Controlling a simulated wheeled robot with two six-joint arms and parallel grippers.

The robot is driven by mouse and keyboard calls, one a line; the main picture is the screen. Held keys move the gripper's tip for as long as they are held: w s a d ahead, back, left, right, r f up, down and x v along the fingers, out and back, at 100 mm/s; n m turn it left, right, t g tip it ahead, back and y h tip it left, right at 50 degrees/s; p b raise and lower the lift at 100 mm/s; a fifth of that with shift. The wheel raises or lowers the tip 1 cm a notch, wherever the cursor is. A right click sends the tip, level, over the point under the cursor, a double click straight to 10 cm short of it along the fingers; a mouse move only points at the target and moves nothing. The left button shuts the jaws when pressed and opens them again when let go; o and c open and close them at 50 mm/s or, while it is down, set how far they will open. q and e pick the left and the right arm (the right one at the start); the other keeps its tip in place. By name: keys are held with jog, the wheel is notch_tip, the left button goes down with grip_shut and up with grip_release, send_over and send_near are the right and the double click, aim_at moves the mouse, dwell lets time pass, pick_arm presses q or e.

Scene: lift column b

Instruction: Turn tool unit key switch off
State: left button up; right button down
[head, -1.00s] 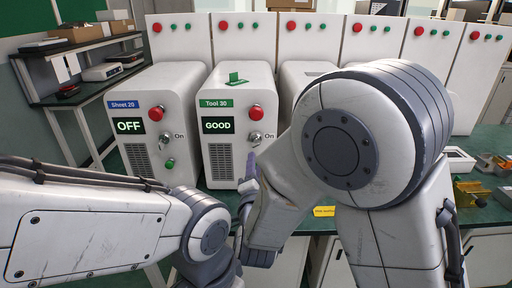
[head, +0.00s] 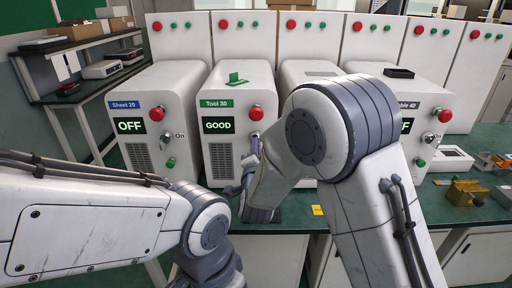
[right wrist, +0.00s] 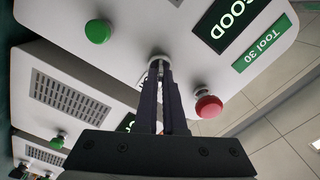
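The tool unit (head: 236,85), a white cabinet labelled "Tool 30" in green, stands on the bench. Its display (head: 218,125) reads GOOD, with a red button (head: 256,112) beside it. The key switch (right wrist: 158,62) is in the right wrist view, between the red button and a green button (right wrist: 98,31). My right gripper (head: 252,148) is at the switch in the head view and partly hides it. In the wrist view its fingertips (right wrist: 160,72) stand close together at the key, a narrow gap between them; whether they grip is unclear. My left gripper is out of view.
The "Sheet 20" unit (head: 151,90) on the left shows OFF. A unit labelled "able 40" (head: 425,92) stands on the right, partly behind my right arm. A yellow tag (head: 318,210) lies at the bench front. An open white box (head: 453,160) and small parts lie further right.

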dwell(0.4)
jog(key=shift+f+n, duration=0.1)
jog(key=shift+n, duration=5.8)
jog(key=c, duration=1)
grip_release()
jog(key=shift+s, duration=0.1)
